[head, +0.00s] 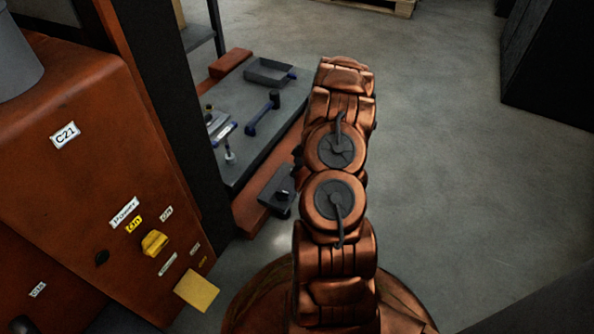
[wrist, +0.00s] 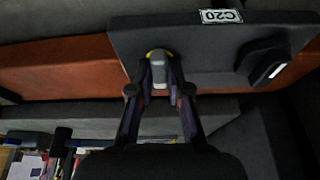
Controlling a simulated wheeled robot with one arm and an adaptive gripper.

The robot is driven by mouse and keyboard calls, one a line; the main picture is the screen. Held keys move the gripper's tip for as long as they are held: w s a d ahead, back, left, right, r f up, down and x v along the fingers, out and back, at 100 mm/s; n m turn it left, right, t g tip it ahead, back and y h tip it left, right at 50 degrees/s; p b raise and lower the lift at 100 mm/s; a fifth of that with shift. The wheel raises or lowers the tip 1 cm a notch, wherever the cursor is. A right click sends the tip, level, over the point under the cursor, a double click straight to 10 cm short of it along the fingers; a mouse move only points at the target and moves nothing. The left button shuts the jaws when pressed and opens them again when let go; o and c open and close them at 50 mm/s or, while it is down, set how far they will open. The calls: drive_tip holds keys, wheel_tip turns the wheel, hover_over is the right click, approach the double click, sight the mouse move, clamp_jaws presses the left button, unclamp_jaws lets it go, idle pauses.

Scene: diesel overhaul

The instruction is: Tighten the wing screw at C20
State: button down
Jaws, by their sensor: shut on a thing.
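The C20 label (wrist: 221,16) sits on a dark grey plate (wrist: 195,45) in the wrist view. The wing screw (wrist: 158,72) is a small grey piece with a yellow part at its base, at the plate's left end. My gripper (wrist: 160,88) is shut on the wing screw, one finger on each side. In the head view my arm stands in front and my gripper cannot be made out. A dark block (head: 268,188) shows beside the arm on the red beam; its label cannot be read there.
A dark knob-like block (wrist: 264,62) projects from the plate to the right of the gripper. A red cabinet marked C21 (head: 65,135) stands at left.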

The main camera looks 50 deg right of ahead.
idle(0.3)
drive_tip(key=m, duration=0.2)
drive_tip(key=shift+a+r+m+h+p, duration=0.1)
drive_tip(key=shift+m+h+p, duration=0.2)
drive_tip(key=shift+h+p, duration=0.1)
drive_tip(key=shift+m+h+p, duration=0.3)
drive_tip(key=shift+m+p, duration=0.1)
drive_tip(key=shift+m, duration=0.5)
drive_tip(key=shift+m, duration=0.3)
drive_tip(key=shift+m+h+p, duration=0.3)
drive_tip(key=shift+m+p, duration=0.1)
drive_tip(key=shift+p, duration=0.05)
drive_tip(key=shift+r+m+h+p, duration=0.15)
drive_tip(key=shift+m+h+p, duration=0.15)
drive_tip(key=shift+m+p, duration=0.8)
drive_tip(key=shift+f+m+h+p, duration=0.3)
drive_tip(key=shift+f+m+p, duration=0.1)
drive_tip(key=shift+m, duration=0.5)
